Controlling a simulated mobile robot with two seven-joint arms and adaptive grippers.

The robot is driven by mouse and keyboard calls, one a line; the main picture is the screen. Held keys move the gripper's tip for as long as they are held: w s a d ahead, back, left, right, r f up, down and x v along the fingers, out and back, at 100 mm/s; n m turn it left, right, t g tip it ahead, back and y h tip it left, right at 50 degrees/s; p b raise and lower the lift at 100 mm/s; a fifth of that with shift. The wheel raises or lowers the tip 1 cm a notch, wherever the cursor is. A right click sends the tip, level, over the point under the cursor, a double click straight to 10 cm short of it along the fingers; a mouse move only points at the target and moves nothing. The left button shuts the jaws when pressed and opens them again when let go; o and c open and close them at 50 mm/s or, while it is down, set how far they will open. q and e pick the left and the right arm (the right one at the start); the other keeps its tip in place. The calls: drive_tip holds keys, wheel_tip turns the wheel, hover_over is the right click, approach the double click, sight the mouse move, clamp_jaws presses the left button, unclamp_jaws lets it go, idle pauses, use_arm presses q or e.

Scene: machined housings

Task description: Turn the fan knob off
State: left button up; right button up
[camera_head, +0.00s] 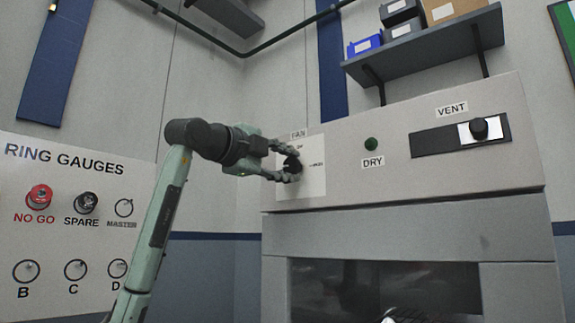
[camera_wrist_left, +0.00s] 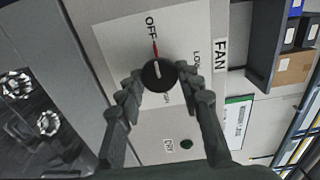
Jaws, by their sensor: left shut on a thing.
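The fan knob (camera_head: 292,164) is a round black knob on a pale plate (camera_head: 314,180) at the left of the grey panel. In the left wrist view the knob (camera_wrist_left: 158,75) has a light mark on its face. That mark appears roughly in line with a red line that runs toward the OFF label (camera_wrist_left: 151,27). My left gripper (camera_head: 287,170) is shut on the knob, with a finger on either side of it, as the left wrist view also shows (camera_wrist_left: 157,83). The fingers partly hide the plate's other labels. My right gripper is not in view.
A green DRY button (camera_head: 371,144) and a black VENT slider (camera_head: 479,128) lie right of the knob on the same panel. A shelf with bins (camera_head: 423,47) hangs above. A ring gauge board (camera_head: 62,230) stands at left. An opening (camera_head: 385,287) lies below the panel.

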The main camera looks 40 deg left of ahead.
use_arm(q)
drive_tip(key=o, duration=1.2)
drive_tip(key=shift+c, duration=0.2)
drive_tip(key=shift+s, duration=0.15)
drive_tip(key=s+a, duration=0.1)
drive_tip(key=s, duration=1)
drive_tip(key=shift+s, duration=0.35)
